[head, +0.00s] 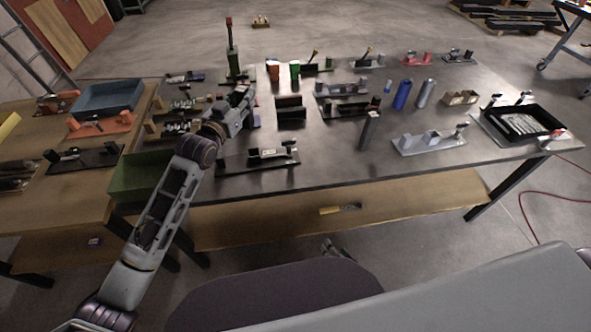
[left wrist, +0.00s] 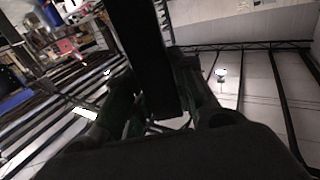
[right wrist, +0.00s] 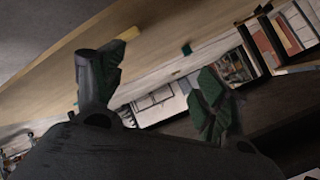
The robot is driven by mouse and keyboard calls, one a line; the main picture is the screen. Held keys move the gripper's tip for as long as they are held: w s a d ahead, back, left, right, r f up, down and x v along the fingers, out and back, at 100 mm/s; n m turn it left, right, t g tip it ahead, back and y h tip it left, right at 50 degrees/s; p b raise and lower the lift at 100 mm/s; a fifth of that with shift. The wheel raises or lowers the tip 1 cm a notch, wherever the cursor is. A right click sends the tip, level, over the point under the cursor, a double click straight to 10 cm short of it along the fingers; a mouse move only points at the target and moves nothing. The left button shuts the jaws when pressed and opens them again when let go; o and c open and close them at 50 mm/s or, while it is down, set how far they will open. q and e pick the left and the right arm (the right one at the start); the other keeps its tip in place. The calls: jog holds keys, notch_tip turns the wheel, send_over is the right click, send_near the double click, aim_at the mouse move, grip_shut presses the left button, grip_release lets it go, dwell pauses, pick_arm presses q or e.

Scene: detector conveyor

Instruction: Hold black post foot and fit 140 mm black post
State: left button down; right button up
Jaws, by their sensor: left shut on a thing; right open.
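My left gripper (head: 243,101) is above the left part of the dark table. In the left wrist view it (left wrist: 160,100) is shut on a long dark bar (left wrist: 140,45), which looks like the black post. The bar runs up out of the frame from between the fingers, and its far end is hidden. My right gripper (right wrist: 158,90) is open and empty, its fingers wide apart. In the head view a part of it seems to show below the table's front edge. I cannot tell for certain which piece is the black post foot.
The dark table (head: 330,165) carries several fixtures. A dark upright post (head: 370,130) stands near the front edge, left of a grey fixture (head: 428,142). A green bin (head: 140,176) is at the left front.

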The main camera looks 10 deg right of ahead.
aim_at(289, 147)
jog(key=w+d+r+m+t+h, duration=0.25)
jog(key=r+m, duration=0.25)
jog(key=r, duration=0.6)
jog(key=w+d+r+m+t+h, duration=0.15)
jog(key=w+r+m, duration=0.3)
jog(key=r, duration=0.75)
jog(key=w+d+r+m+t+h, duration=0.1)
jog(key=w+r+m+t+h, duration=0.15)
jog(key=r+m, duration=0.6)
jog(key=w+a+m+y, duration=0.1)
jog(key=w+a, duration=0.1)
jog(key=a, duration=0.1)
jog(key=w+a+r+m+y, duration=0.1)
jog(key=w+a+m, duration=0.1)
jog(key=a, duration=0.1)
jog(key=w+a+r+m+y, duration=0.1)
jog(key=a+m, duration=0.1)
jog(key=a, duration=0.1)
jog(key=shift+w+a+r, duration=0.1)
jog(key=shift+w, duration=0.3)
jog(key=w+a+m, duration=0.1)
jog(key=a, duration=0.1)
jog(key=w+a+m+y, duration=0.1)
jog(key=a+m, duration=0.1)
jog(key=a, duration=0.1)
jog(key=w+a+m+y, duration=0.1)
jog(key=a, duration=0.2)
jog(key=shift+r+m+y, duration=0.1)
jog(key=shift+m+y, duration=0.15)
jog(key=shift+m, duration=0.05)
